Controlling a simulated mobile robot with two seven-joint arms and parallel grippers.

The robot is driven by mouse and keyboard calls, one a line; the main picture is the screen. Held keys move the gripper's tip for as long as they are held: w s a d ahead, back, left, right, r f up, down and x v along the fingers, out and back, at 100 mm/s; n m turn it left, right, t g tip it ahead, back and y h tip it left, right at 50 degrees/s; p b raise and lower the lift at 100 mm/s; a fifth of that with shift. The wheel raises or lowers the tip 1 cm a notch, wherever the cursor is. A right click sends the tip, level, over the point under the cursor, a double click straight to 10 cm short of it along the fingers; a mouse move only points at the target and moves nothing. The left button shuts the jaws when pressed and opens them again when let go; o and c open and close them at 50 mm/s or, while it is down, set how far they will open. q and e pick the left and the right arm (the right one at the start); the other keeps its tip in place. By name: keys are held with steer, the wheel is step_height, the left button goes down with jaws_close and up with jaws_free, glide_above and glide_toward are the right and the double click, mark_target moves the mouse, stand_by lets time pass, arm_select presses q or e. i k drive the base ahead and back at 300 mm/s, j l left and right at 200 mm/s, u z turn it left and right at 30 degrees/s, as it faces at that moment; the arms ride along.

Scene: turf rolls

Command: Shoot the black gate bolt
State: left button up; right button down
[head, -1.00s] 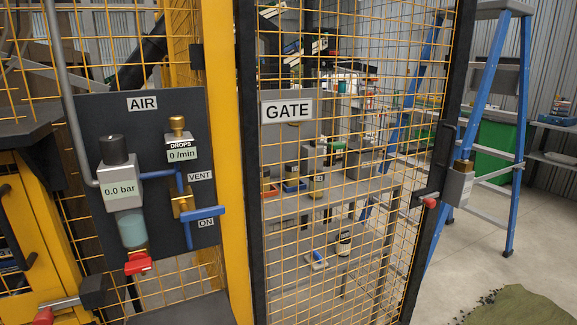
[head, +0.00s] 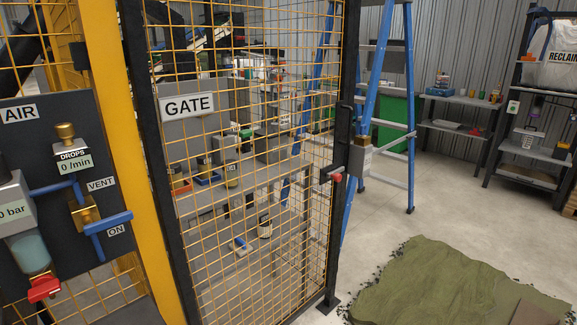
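The mesh gate (head: 250,190) has a black frame and a white GATE sign (head: 189,105). It stands upright in the middle of the head view and looks closed, though I cannot be sure. On its right post is a dark bolt with a red knob (head: 336,178). Beside it a grey box with a brass-coloured top (head: 360,158) sits on the post's right side. A black handle (head: 344,122) is above the bolt. How far the bolt reaches into the box is too small to tell. Neither of my grippers is in view.
An air panel (head: 60,190) with gauge, valve and blue lever is at the left. A blue ladder (head: 385,110) stands behind the gate post. Green turf (head: 440,285) lies on the floor at right. Shelves (head: 530,150) stand at the back right. The concrete floor between is clear.

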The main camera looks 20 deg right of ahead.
mark_target(337, 177)
steer(key=i+l+z, duration=0.25)
steer(key=l, duration=0.2)
steer(key=i+l+z, duration=0.1)
steer(key=l+z, duration=0.15)
steer(key=l, duration=0.25)
steer(key=i+l+z, duration=0.25)
steer(key=l, duration=0.15)
